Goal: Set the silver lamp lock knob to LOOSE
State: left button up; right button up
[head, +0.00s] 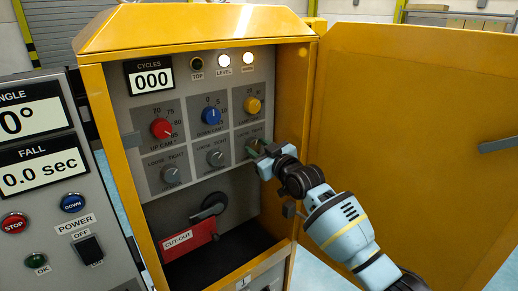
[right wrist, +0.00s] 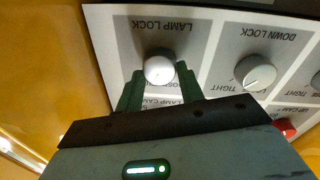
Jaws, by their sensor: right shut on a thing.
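The silver lamp lock knob (right wrist: 159,69) sits on a grey plate marked LAMP LOCK, upside down in the right wrist view. My right gripper (right wrist: 159,82) is shut on this knob, with one green finger on each side of it. In the head view my right gripper (head: 258,153) is at the panel's right column and covers most of the knob. The knob's pointer and its setting cannot be read. My left gripper is not in view.
A silver down lock knob (head: 215,158) and another silver knob (head: 171,174) lie to the left. Red (head: 161,128), blue (head: 211,115) and yellow (head: 252,104) knobs are above. The open yellow door (head: 410,130) stands right of my arm. A red CUT-OUT block (head: 190,239) is below.

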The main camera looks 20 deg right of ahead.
jog(key=n, duration=0.2)
jog(key=shift+n, duration=0.4)
jog(key=n, duration=0.2)
jog(key=shift+n, duration=0.4)
jog(key=n+p, duration=0.1)
jog(key=n, duration=0.4)
jog(key=shift+f+y, duration=0.1)
jog(key=shift+y, duration=0.3)
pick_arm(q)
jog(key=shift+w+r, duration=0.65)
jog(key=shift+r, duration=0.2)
pick_arm(e)
jog(key=shift+f+n, duration=0.1)
jog(key=shift+n, duration=1.2)
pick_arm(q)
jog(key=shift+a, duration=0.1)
pick_arm(e)
jog(key=o, duration=1)
jog(key=shift+s, duration=0.15)
